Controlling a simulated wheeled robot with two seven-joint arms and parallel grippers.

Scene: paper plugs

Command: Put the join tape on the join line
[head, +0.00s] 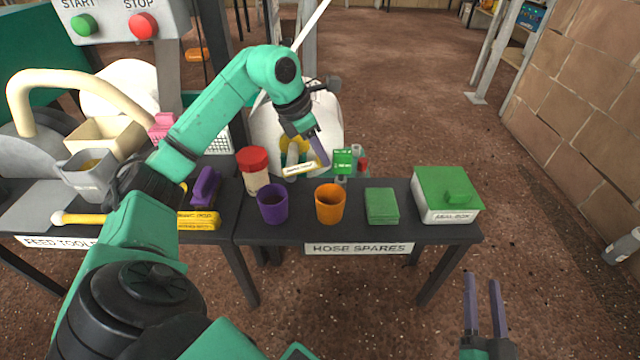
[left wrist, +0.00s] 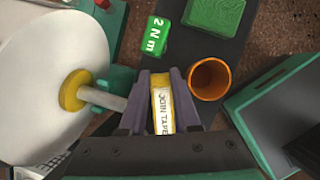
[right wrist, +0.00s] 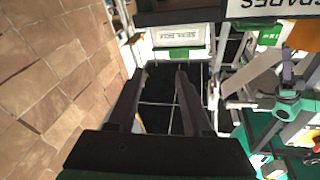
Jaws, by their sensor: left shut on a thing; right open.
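The join tape (head: 300,168) is a small white and yellow piece, held above the back edge of the hose spares table. Its label reads "JOIN TAPE" in the left wrist view (left wrist: 162,108). My left gripper (head: 318,155) is shut on it; the fingers grip its two sides in the left wrist view (left wrist: 162,85). A large white roll (left wrist: 40,60) with a yellow hub is left of the tape there; it also shows behind my left arm in the head view (head: 270,135). I cannot make out a join line. My right gripper (head: 484,290) is open and empty, in front of the table's right end.
The table (head: 295,225) holds a red-lidded jar (head: 255,170), a purple cup (head: 272,204), an orange cup (head: 330,204), green pads (head: 382,206) and a green-lidded seal box (head: 445,205). A green "2 Nm" block (left wrist: 153,37) is near the tape. A brick wall (head: 585,110) is at right.

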